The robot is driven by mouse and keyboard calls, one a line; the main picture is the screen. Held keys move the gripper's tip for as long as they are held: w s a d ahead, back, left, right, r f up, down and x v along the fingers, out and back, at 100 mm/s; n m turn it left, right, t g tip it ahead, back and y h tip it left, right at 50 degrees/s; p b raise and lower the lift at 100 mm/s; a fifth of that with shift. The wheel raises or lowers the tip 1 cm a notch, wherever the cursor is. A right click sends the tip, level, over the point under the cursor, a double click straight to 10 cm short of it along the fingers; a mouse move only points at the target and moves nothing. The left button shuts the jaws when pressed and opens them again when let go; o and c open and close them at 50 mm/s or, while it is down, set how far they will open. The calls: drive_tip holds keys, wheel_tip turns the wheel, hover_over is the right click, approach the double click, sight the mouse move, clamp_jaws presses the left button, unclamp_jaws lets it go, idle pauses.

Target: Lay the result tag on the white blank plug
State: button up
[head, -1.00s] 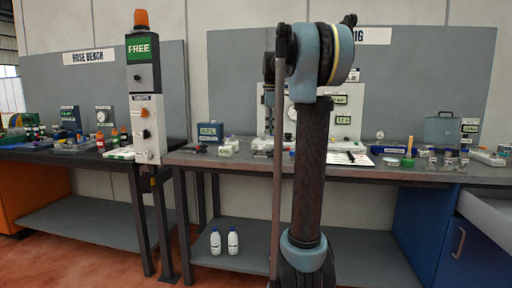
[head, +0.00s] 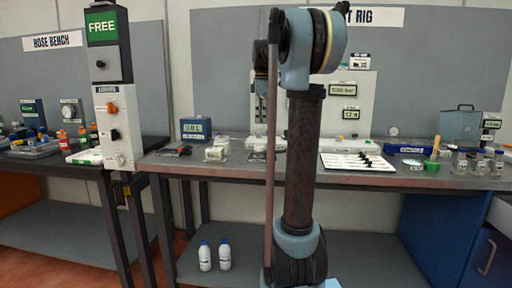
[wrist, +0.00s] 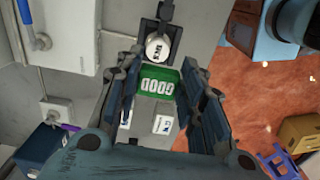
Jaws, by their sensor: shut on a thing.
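In the wrist view, my gripper (wrist: 163,98) is shut on the green result tag (wrist: 157,82), which reads GOOD in white letters. The tag is between the two fingers, with its lettered face to the camera. Just above it in the picture is a round white piece (wrist: 157,47) with dark lettering in a black holder; it looks like the white blank plug. The tag's upper edge comes close to it in the picture; I cannot tell the height gap. In the head view, my arm hides the gripper, and I cannot make out the tag or plug there.
Small white blocks (wrist: 163,124) lie on the bench below the tag in the wrist view. In the head view, the bench (head: 400,181) carries a white tray (head: 352,164) with dark pieces, a green pot (head: 432,165) and several jars. A post with a FREE sign (head: 102,27) stands left.

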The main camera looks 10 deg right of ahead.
sight(261, 146)
drive_tip(key=shift+w+a, duration=0.1)
drive_tip(key=shift+w, duration=0.05)
drive_tip(key=shift+f, duration=0.1)
drive_tip(key=shift+f, duration=4.9)
drive_tip(key=o, duration=1)
drive_tip(key=shift+c, duration=0.2)
wheel_tip(261, 146, up, 12)
